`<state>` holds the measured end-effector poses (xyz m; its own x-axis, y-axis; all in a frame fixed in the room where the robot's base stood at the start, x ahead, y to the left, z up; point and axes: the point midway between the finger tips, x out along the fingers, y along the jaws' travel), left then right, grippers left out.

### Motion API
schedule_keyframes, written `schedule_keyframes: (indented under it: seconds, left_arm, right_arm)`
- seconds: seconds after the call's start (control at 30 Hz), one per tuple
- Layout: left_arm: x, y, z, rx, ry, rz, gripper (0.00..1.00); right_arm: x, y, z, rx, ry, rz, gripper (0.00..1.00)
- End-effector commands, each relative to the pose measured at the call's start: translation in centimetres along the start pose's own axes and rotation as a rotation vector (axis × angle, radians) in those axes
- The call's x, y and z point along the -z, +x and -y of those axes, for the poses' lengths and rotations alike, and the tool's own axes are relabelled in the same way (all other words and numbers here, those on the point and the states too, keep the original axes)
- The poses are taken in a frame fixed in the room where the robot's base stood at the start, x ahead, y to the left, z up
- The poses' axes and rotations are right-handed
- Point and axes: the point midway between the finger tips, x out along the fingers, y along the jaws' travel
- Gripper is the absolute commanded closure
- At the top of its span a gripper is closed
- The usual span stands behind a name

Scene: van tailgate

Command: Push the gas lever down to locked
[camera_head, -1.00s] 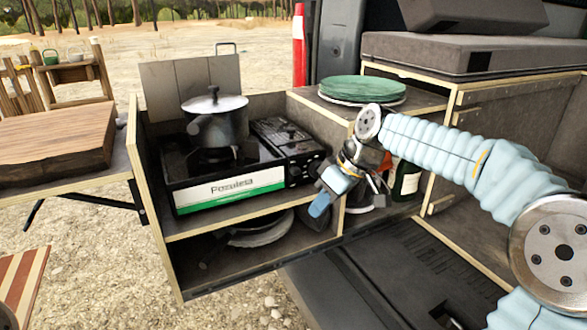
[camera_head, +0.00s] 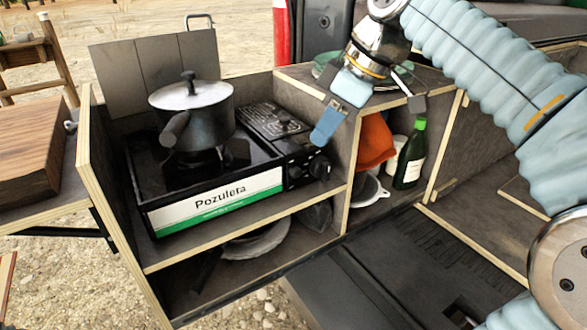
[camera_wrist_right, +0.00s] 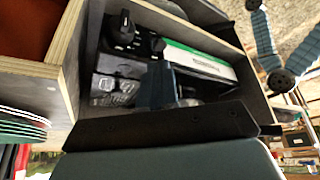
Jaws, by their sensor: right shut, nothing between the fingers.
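The black camping stove (camera_head: 215,205) stands on the upper shelf of the open wooden box, with a white and green "Pozuleta" front. Its control end (camera_head: 305,168) is at the right, with a dark knob (camera_head: 320,168); the wrist view shows two dark knobs, one of them (camera_wrist_right: 122,30) toward the upper left. I cannot tell the gas lever apart from the dark parts there. My right gripper (camera_head: 325,126) is shut and empty, its blue fingertips pointing down above and just right of the control end, seemingly apart from it. My left gripper is out of view.
A lidded pot (camera_head: 205,125) sits on the burner. The box's right divider (camera_head: 352,165) stands close to my right gripper. Beyond it are an orange item (camera_head: 374,140) and a green bottle (camera_head: 410,158). Green plates (camera_wrist_right: 20,130) lie on the box top.

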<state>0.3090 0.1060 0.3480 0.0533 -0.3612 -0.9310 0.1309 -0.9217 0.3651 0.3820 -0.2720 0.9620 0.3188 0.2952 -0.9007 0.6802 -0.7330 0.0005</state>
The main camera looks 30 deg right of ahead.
Motion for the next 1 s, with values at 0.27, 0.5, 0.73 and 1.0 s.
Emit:
schedule_keyframes:
  seconds: [0.27, 0.5, 0.73, 1.0]
  left_arm:
    - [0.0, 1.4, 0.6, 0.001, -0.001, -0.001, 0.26]
    - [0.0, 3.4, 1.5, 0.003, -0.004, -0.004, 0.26]
    - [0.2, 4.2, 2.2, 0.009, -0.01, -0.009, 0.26]
    - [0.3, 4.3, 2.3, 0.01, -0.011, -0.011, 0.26]
  right_arm:
    - [-0.2, 1.9, -0.1, 0.001, 0.001, 0.0, 1.0]
    - [-0.3, 5.1, 0.0, 0.001, 0.002, 0.0, 1.0]
    - [-0.1, 6.8, 0.0, 0.0, 0.002, 0.0, 1.0]
    - [0.0, 7.1, 0.0, 0.001, 0.002, -0.001, 1.0]
